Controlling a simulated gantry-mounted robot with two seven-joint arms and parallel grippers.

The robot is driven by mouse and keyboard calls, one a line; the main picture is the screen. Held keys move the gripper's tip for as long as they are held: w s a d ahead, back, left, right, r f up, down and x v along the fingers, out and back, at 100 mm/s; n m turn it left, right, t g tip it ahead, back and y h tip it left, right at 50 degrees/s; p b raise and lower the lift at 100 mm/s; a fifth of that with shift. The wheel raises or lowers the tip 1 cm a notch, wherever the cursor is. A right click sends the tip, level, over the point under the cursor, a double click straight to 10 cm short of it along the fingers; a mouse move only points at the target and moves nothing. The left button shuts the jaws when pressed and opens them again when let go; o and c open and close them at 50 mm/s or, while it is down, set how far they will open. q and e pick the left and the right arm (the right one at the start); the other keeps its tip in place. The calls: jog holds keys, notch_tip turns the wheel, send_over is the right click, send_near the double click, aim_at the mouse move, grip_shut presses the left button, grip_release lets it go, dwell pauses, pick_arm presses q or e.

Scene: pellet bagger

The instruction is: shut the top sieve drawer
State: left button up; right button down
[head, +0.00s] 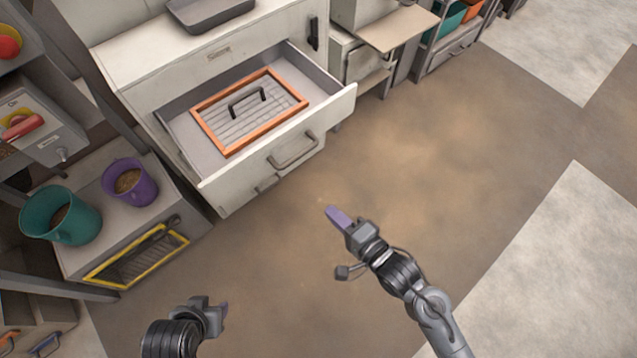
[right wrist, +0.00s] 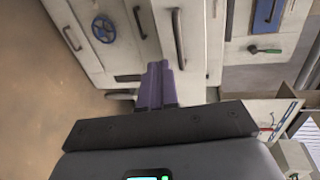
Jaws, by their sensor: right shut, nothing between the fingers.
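The top sieve drawer (head: 236,163) is pulled well out of the pale cabinet (head: 150,45) in the head view. Its front has a dark bar handle (head: 292,150). An orange-framed sieve (head: 207,124) with a black handle lies inside it. My right gripper (head: 334,214) is shut and empty, in front of and apart from the drawer. Its purple fingers (right wrist: 158,84) lie together in the right wrist view, with pale fronts and bar handles beyond. My left gripper (head: 222,310) is low at the left, away from the drawer; its finger gap cannot be made out.
A teal bucket (head: 60,215) and a purple bucket (head: 130,183) stand on a low unit left of the drawer. A grey tray (head: 210,12) rests on the cabinet top. The brown floor (head: 440,140) before the drawer is clear. A blue wheel (right wrist: 103,28) shows in the right wrist view.

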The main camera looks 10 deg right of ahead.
notch_tip(320, 180, up, 2)
jog(key=b, duration=0.1)
send_near(291, 164)
jog(key=b+x, duration=0.1)
jog(key=x, duration=0.2)
jog(key=b+x, duration=0.1)
jog(key=x, duration=0.2)
jog(key=shift+d+f+b, duration=0.1)
jog(key=shift+f+b, duration=0.1)
jog(key=shift+b, duration=0.2)
pick_arm(q)
jog(key=x, duration=0.3)
jog(key=shift+s+d+f, duration=0.1)
jog(key=shift+s, duration=0.1)
pick_arm(e)
jog(key=shift+w+a, duration=0.2)
jog(key=shift+w, duration=0.2)
jog(key=shift+w, duration=0.1)
